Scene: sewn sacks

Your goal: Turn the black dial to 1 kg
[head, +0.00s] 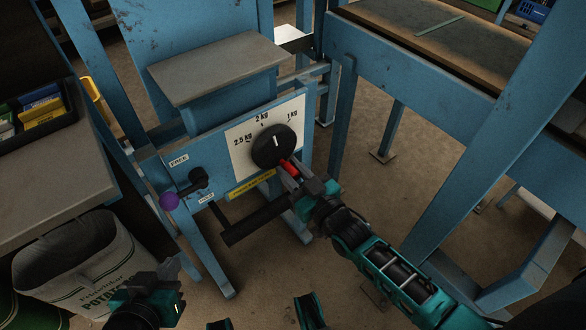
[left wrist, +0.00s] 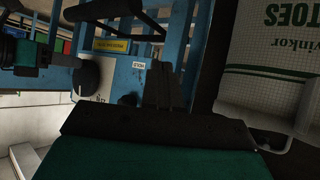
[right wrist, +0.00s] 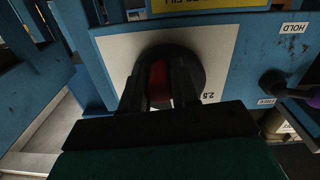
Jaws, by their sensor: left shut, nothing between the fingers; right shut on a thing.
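The black dial (head: 268,150) is on a white scale plate (head: 243,150) marked 2.5 kg, 2 kg and 1 kg. Its white mark points up, seemingly between the 2 kg and 1 kg labels; I cannot read it exactly. My right gripper (head: 287,173) is at the dial's lower right, shut on a red grip (right wrist: 158,80) in front of the dial. The dial (right wrist: 190,60) is partly hidden behind the fingers in the right wrist view. My left gripper (head: 172,266) is shut and empty near the potato sack, away from the dial; its closed fingers (left wrist: 165,85) show in the left wrist view.
A lever with a purple knob (head: 169,201) stands left of the dial on the blue frame. A black bar (head: 255,221) sticks out below. A potato sack (head: 85,262) stands at lower left. A grey shelf (head: 218,68) is above the scale plate.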

